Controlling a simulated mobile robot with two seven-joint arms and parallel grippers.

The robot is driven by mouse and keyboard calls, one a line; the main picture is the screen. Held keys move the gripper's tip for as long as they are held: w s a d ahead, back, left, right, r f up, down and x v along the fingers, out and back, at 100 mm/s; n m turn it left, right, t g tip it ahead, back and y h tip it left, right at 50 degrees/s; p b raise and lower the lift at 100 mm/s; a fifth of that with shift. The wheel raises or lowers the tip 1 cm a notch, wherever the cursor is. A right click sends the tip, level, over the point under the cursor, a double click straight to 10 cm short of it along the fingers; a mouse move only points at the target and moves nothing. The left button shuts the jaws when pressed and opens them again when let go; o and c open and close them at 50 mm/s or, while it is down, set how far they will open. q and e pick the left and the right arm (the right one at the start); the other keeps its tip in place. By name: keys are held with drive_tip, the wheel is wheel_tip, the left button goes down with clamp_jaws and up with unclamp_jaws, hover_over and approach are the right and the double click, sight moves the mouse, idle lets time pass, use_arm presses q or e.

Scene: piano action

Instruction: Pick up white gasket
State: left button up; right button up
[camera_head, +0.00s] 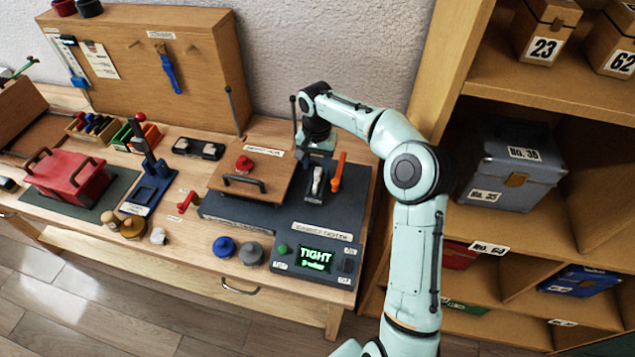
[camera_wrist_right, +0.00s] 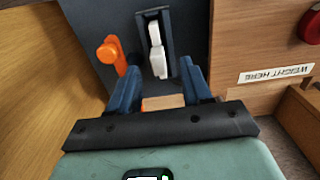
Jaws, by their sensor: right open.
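A white piece (camera_wrist_right: 157,52), which looks like the white gasket, sits in a dark upright holder on the dark panel. It also shows in the head view (camera_head: 318,181), at the right end of the bench. My right gripper (camera_wrist_right: 160,68) is open, with its two blue fingers apart and the white piece beyond and between their tips. Nothing is held. In the head view the right gripper (camera_head: 319,150) is just behind the holder, its fingers partly hidden. My left gripper is not in view.
An orange lever (camera_head: 338,172) stands close beside the holder. A wooden lid with a black handle (camera_head: 245,183) is to the left. A screen reading "TIGHT" (camera_head: 316,259) is in front. A shelf unit (camera_head: 545,108) stands on the right. A thin dark post (camera_head: 233,108) rises behind.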

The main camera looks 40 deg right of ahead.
sight(318, 170)
drive_tip(key=f, duration=0.4)
drive_tip(key=shift+d+f, duration=0.1)
drive_tip(key=shift+d, duration=0.1)
drive_tip(key=shift+c, duration=0.3)
clamp_jaws()
drive_tip(key=shift+r, duration=0.2)
